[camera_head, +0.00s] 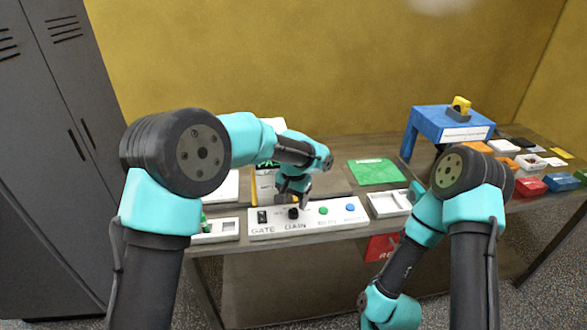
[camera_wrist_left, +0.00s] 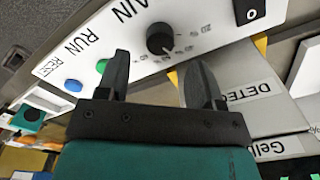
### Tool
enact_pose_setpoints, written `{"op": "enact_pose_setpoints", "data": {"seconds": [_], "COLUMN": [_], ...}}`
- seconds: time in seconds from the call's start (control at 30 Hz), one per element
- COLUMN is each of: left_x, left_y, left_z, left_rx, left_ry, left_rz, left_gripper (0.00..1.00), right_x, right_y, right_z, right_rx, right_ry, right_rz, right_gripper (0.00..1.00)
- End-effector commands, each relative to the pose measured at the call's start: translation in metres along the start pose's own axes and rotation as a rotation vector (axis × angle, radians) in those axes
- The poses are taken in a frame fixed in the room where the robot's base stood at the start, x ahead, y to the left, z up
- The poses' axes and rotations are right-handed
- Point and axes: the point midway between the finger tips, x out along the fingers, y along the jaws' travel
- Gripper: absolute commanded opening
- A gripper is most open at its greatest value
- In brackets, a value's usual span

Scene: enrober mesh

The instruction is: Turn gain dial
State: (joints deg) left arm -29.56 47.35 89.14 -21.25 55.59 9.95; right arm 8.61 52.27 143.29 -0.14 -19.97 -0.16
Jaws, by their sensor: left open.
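The gain dial (camera_head: 293,213) is a small black knob on the white control panel (camera_head: 308,228), above the printed word GAIN. In the left wrist view the dial (camera_wrist_left: 160,39) shows a round top with scale marks beside it. My left gripper (camera_head: 303,198) is at the panel, close over the dial. In the left wrist view its two dark fingers (camera_wrist_left: 157,65) are apart, with the dial just beyond their tips and nothing between them. Contact with the dial cannot be told. My right arm hangs low in front of the table; its gripper does not show.
The panel also bears a black gate switch (camera_head: 262,217), a green button (camera_head: 323,210) and a blue button (camera_head: 350,207). White trays (camera_head: 389,203) flank the panel. A green sheet (camera_head: 376,171) lies behind. A blue stand (camera_head: 452,122) and coloured boxes are at right.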

Motion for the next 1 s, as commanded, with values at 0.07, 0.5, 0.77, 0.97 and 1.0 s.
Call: {"op": "enact_pose_setpoints", "data": {"seconds": [0.07,0.5,0.77,0.97,1.0], "left_x": [-0.017,-0.100,-0.124,-0.125,-0.125], "left_y": [0.000,0.000,0.000,0.000,0.000], "left_z": [-0.001,0.000,0.000,0.000,0.000], "left_rx": [-0.002,-0.001,0.000,0.000,0.000], "left_ry": [0.003,0.003,0.001,-0.001,0.000], "left_rz": [0.001,0.001,0.000,0.000,0.001], "left_gripper": [0.61,0.61,0.61,0.61,0.61], "right_x": [0.000,0.000,0.000,0.000,0.000], "right_y": [0.000,0.000,0.000,0.000,0.000], "right_z": [0.000,0.000,0.000,0.000,0.000], "right_rx": [0.000,0.000,0.000,0.000,0.000], "right_ry": [0.000,0.000,0.000,0.000,0.000], "right_rz": [0.000,0.000,0.000,0.000,0.000], "right_gripper": [0.00,0.00,0.00,0.00,0.00]}}
